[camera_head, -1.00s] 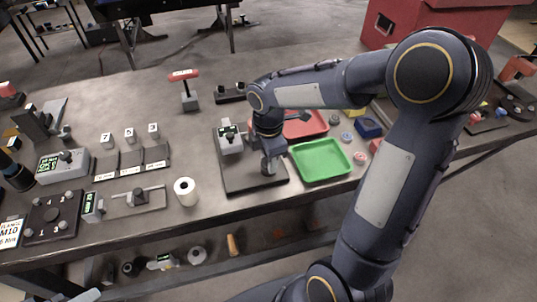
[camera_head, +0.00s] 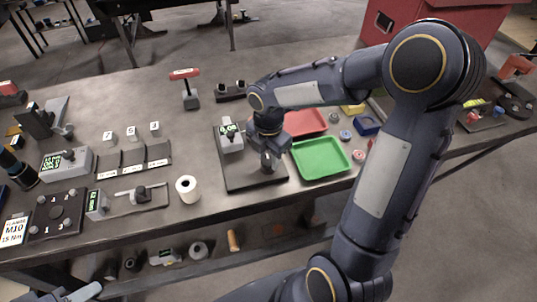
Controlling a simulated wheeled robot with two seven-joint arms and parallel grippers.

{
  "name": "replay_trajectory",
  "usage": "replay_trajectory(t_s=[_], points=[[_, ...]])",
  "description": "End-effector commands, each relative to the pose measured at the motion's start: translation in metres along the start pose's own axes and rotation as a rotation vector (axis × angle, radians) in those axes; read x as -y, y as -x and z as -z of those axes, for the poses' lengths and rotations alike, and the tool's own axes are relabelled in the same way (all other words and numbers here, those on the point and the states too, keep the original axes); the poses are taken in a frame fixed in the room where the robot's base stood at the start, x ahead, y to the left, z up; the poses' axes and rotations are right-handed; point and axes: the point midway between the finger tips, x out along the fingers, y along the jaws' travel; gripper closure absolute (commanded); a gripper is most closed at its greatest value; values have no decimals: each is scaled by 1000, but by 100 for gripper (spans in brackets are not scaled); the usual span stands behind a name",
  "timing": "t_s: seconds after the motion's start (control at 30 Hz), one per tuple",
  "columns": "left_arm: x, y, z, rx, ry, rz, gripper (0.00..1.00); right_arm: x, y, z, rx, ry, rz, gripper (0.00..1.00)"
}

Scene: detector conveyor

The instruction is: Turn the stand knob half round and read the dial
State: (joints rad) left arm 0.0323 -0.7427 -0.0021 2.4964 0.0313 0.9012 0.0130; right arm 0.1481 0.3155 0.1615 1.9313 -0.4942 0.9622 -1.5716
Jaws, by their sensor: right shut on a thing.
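The stand has a dark base plate (camera_head: 238,181) and a grey block with a small lit green dial display (camera_head: 229,131) on it. The display's digits are too small to read surely. My right gripper (camera_head: 268,163) points down over the right part of the plate, beside the display block. It is shut on the stand knob, which its fingers and wrist mostly hide. My left gripper is not clearly in view.
A green tray (camera_head: 321,159) and a red tray (camera_head: 306,122) lie close to the right of the stand. A white roll (camera_head: 187,188) stands to its left. A red T-handled tool (camera_head: 186,74) stands behind. The table's front edge is close.

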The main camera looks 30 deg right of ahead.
Motion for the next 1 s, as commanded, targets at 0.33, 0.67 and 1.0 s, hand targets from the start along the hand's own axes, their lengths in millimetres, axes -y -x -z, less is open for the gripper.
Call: replay_trajectory(t_s=[0.33,0.67,1.0], points=[[0,0,0,0,0,0,57,-1,1,0,2,-1,-4,51],[0,0,0,0,0,0,57,0,1,0,1,-1,-1,42],[1,-2,-1,0,0,0,57,-2,45,-1,3,-2,-7,42]])
